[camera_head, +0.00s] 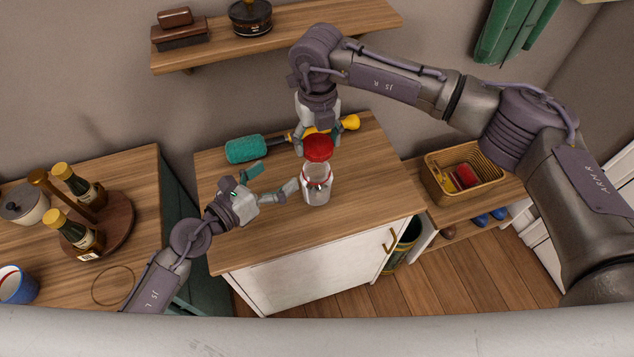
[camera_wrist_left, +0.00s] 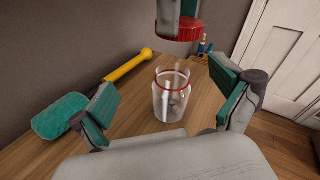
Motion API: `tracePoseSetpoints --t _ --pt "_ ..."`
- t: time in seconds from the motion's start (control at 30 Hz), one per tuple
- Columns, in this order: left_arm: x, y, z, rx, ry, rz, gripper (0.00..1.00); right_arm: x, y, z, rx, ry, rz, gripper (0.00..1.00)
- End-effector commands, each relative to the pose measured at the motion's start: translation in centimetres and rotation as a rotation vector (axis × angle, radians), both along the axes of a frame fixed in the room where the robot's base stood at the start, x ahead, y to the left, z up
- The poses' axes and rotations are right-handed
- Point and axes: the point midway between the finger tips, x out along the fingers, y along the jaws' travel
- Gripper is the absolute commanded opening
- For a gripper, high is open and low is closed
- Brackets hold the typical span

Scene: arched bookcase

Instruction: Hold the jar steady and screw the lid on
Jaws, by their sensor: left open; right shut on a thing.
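The clear glass jar (camera_head: 316,188), with a red ring near its neck, stands upright on the wooden cabinet top. My left gripper (camera_head: 275,179) is open to the left of the jar; in the left wrist view the jar (camera_wrist_left: 172,100) appears between the spread fingers, not gripped. My right gripper (camera_head: 317,135) is shut on the red lid (camera_head: 318,149). In the left wrist view the lid (camera_wrist_left: 175,32) is above the open jar mouth, with a gap between them.
A teal brush (camera_head: 248,149) with a yellow handle lies behind the jar. A wicker basket (camera_head: 462,172) stands on a lower bench at right. A round wooden caddy (camera_head: 112,232) with bottles is on the left counter. A wall shelf (camera_head: 320,38) hangs behind.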

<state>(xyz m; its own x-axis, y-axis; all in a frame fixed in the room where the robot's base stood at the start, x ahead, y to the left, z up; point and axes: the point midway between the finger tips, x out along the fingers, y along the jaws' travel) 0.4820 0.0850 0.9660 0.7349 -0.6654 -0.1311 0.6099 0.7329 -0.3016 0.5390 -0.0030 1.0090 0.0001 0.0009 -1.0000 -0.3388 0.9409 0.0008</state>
Motion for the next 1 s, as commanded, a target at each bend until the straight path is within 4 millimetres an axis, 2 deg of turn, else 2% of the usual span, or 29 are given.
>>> tracePoseSetpoints --t 0.1,0.27,0.73,0.87,1.0 --pt "-0.7 -0.4 -2.8 0.224 -0.025 -0.119 1.00 0.1 0.2 0.1 0.000 0.000 -0.021 0.54" --pt "-1.3 -0.2 -4.9 0.375 -0.034 -0.197 1.00 0.1 0.2 0.2 0.000 0.000 -0.035 0.54" --pt "-1.1 -0.4 -5.4 0.397 -0.035 -0.208 1.00 0.1 0.3 0.2 0.000 0.000 -0.036 0.54" --pt "-0.3 -1.4 -5.9 0.392 -0.034 -0.207 1.00 0.1 0.3 0.2 0.000 0.000 -0.036 0.54" --pt "1.3 -3.2 -6.8 0.393 -0.035 -0.207 1.00 0.1 0.3 0.2 0.000 0.000 -0.036 0.54"
